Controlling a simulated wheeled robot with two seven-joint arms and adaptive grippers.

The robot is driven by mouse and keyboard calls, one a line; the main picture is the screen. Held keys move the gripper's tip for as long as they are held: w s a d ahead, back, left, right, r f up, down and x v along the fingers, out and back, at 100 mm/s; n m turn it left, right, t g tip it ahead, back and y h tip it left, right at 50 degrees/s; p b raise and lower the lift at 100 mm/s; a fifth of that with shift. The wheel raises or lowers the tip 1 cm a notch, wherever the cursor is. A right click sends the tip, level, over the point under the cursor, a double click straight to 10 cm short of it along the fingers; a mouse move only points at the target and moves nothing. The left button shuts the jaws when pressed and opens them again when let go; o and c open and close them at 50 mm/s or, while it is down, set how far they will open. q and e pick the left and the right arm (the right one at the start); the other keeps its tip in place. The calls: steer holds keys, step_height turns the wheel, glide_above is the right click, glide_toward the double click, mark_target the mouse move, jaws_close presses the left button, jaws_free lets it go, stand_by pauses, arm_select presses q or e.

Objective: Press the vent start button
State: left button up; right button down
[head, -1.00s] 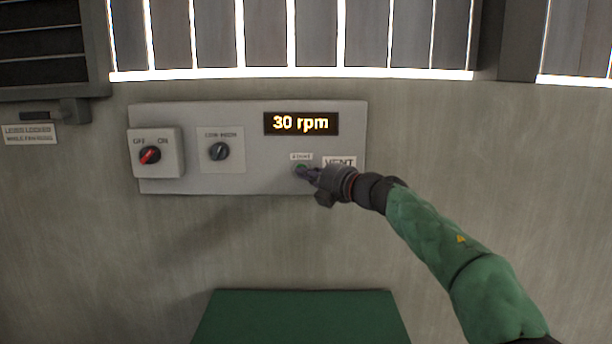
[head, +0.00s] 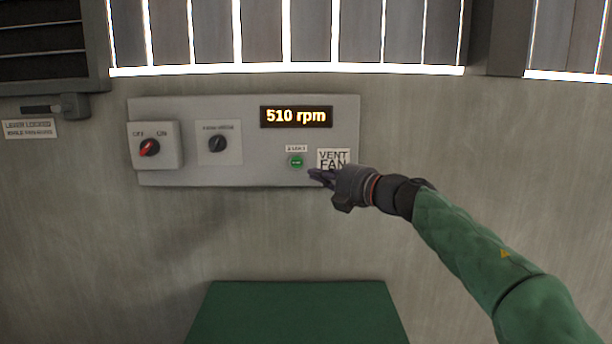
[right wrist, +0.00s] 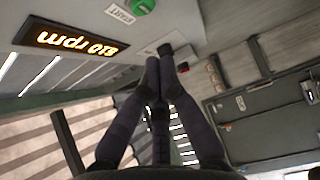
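The green start button (head: 296,162) sits on the grey wall panel (head: 180,180), under a small label. It also shows in the right wrist view (right wrist: 142,6) at the top. The display (head: 296,117) above it reads 510 rpm in the head view. My right gripper (head: 318,177) is just right of and below the button, apart from it in the picture, in front of the "VENT FAN" label (head: 333,157). In the right wrist view its fingertips (right wrist: 160,52) are together with nothing between them. My left gripper is not in view.
A red-pointer OFF/ON switch (head: 149,148) and a dark knob (head: 217,144) are on the panel's left part. A green surface (head: 297,310) lies below. A louvre with a latch and label (head: 30,129) is at the left.

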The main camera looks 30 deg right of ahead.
steer(key=v, duration=0.4)
steer(key=shift+s+a+r+b, duration=0.1)
steer(key=shift+s+r+b, duration=0.1)
steer(key=shift+b, duration=0.15)
steer(key=shift+w+f, duration=0.15)
stand_by(0.4)
